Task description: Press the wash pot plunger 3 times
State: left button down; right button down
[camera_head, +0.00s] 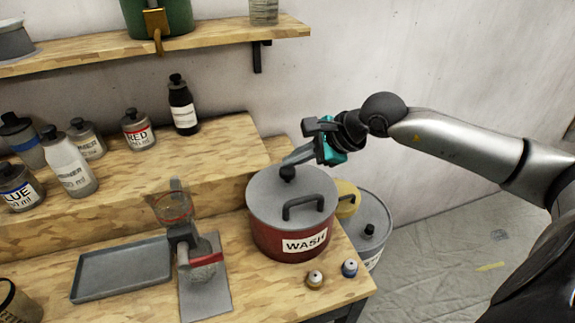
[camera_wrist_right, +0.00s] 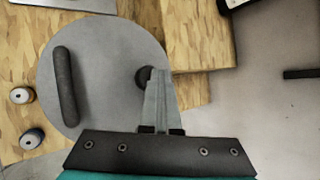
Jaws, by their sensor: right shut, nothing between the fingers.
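The wash pot (camera_head: 282,237) is red with a grey lid and a "WASH" label, and stands on the right end of the workbench. Its black plunger knob (camera_head: 288,173) rises from the back of the lid, behind a dark bar handle (camera_head: 303,207). My right gripper (camera_head: 290,161) is shut and empty, its fingertips at the knob from above. In the right wrist view the fingertips (camera_wrist_right: 158,74) overlap the knob (camera_wrist_right: 143,77), with the lid (camera_wrist_right: 105,75) beneath. I cannot tell whether they touch. My left gripper is not in view.
A press-like stand (camera_head: 188,245) and a grey tray (camera_head: 122,269) are left of the pot. Two small bottles (camera_head: 315,279) (camera_head: 349,268) sit at its front. A grey lidded container (camera_head: 370,228) stands right of the bench. Several bottles line the raised shelf, including a red-labelled one (camera_head: 138,130).

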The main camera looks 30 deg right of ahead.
aim_at(293, 170)
jog(key=shift+f+b, duration=0.35)
jog(key=shift+f, duration=0.15)
jog(key=shift+r, duration=0.1)
dwell(0.4)
jog(key=shift+r+p, duration=0.55)
jog(key=shift+r, duration=1.05)
notch_tip(293, 170, up, 5)
jog(key=shift+p, duration=1.15)
